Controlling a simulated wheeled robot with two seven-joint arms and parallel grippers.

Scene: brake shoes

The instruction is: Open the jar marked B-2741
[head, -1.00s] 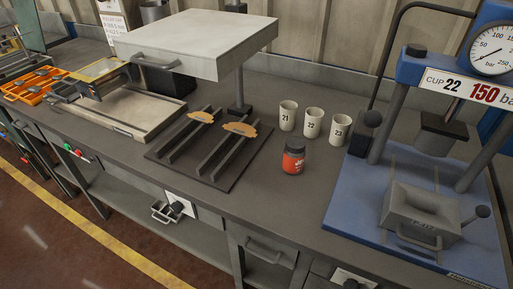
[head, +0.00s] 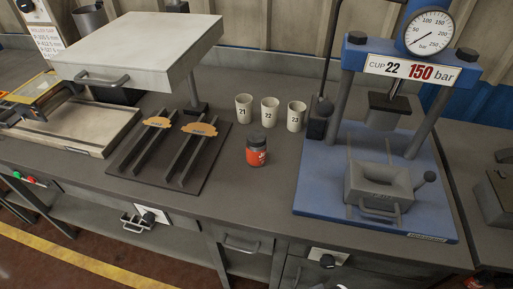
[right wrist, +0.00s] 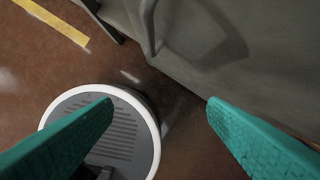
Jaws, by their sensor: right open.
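A small jar (head: 257,151) with a dark lid and a red label stands upright on the grey workbench, in front of the cups in the head view. The lid sits on it. The writing on its label is too small to read. My right gripper (right wrist: 158,105) shows in the right wrist view as two teal fingers spread wide apart with nothing between them. It is over the floor beside a grey bench front, away from the jar. My left gripper is in neither current view.
Cups marked 21 (head: 243,108), 22 (head: 270,111) and 23 (head: 296,116) stand behind the jar. A blue press (head: 330,190) is to the right. A dark rack (head: 125,165) with two tan tags and a raised grey plate (head: 150,45) are to the left. Bench around the jar's front is clear.

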